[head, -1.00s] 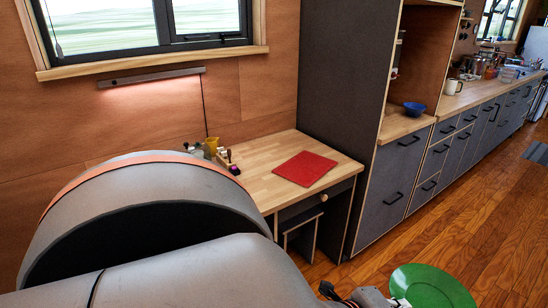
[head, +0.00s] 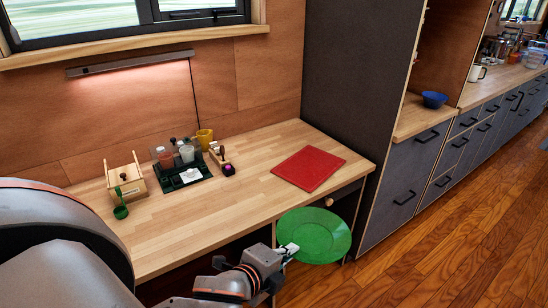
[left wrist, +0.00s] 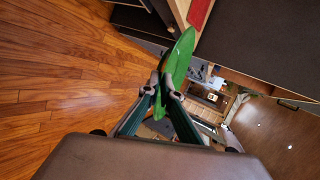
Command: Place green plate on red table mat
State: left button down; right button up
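The green plate (head: 318,238) is held by its left edge in my left gripper (head: 287,252), in front of the desk and beside its front edge. In the left wrist view the plate (left wrist: 179,58) stands edge-on between the fingertips of the gripper (left wrist: 163,88). The red table mat (head: 308,168) lies flat and bare on the right part of the wooden desk, beyond the plate. A part of the mat (left wrist: 199,12) shows at the top of the left wrist view. My right gripper is not in view.
The desk (head: 240,205) also bears a wooden box (head: 125,184), a dark tray with bottles (head: 183,176) and a yellow mug (head: 204,138) at its left and back. A tall dark cabinet panel (head: 355,90) stands right of the mat. Floor is open at right.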

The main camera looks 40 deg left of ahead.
aim_at(309, 166)
jog(key=i+j+u, duration=0.25)
jog(key=i, duration=0.25)
jog(key=i+u, duration=0.3)
jog(key=i, duration=0.55)
